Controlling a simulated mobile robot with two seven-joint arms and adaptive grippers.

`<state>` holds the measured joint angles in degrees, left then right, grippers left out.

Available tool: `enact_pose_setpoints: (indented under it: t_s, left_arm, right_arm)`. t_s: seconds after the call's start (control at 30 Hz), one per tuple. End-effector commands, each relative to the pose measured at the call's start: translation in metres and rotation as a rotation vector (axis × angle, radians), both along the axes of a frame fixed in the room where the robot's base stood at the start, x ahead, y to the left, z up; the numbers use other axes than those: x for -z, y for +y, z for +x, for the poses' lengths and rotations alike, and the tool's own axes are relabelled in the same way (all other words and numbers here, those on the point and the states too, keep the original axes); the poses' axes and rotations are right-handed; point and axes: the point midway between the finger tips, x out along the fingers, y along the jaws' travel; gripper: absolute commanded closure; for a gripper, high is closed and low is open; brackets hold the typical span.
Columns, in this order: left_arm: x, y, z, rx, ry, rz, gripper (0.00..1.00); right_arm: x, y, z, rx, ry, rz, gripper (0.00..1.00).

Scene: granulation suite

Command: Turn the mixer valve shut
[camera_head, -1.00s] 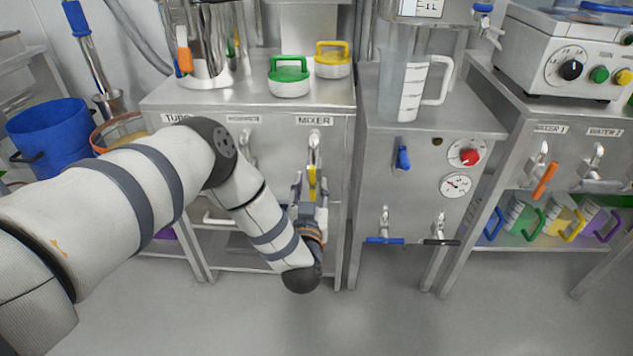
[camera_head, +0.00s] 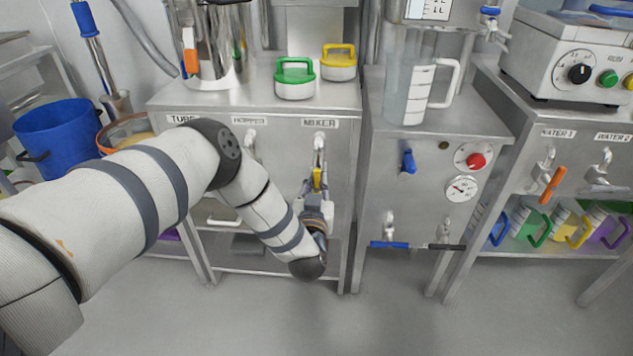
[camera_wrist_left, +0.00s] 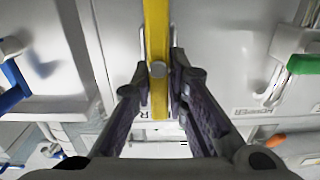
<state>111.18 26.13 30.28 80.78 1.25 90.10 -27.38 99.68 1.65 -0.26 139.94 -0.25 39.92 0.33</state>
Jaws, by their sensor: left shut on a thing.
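The mixer valve (camera_head: 318,150) sits on the front of the steel cabinet under the label MIXER. Its yellow handle (camera_head: 317,179) points down, in line with the valve body. My left gripper (camera_head: 316,186) is at the handle, and its fingers are closed around it. In the left wrist view the yellow handle (camera_wrist_left: 157,50) runs between the two fingers of my gripper (camera_wrist_left: 160,80), which press on it from both sides. The right gripper does not show.
To the left are the hopper valve (camera_head: 250,145) and the tube label. A neighbouring cabinet (camera_head: 430,205) with a blue-handled tap (camera_head: 389,243) and a red knob (camera_head: 476,161) stands close on the right. The floor (camera_head: 400,325) in front is clear.

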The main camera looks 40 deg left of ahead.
Motion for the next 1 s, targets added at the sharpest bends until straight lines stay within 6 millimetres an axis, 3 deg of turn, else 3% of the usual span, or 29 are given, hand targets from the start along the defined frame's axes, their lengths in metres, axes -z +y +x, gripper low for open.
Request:
enact_pose_setpoints:
  t_s: [0.57, 1.0]
  left_arm:
    - [-0.0010, -0.0047, 0.0022, 0.009, 0.049, 0.081, 1.00]
    - [0.0003, -0.0109, 0.0055, 0.012, 0.225, 0.372, 1.00]
  right_arm:
    - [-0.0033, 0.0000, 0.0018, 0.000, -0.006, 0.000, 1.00]
    - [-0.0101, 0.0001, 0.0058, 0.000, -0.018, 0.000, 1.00]
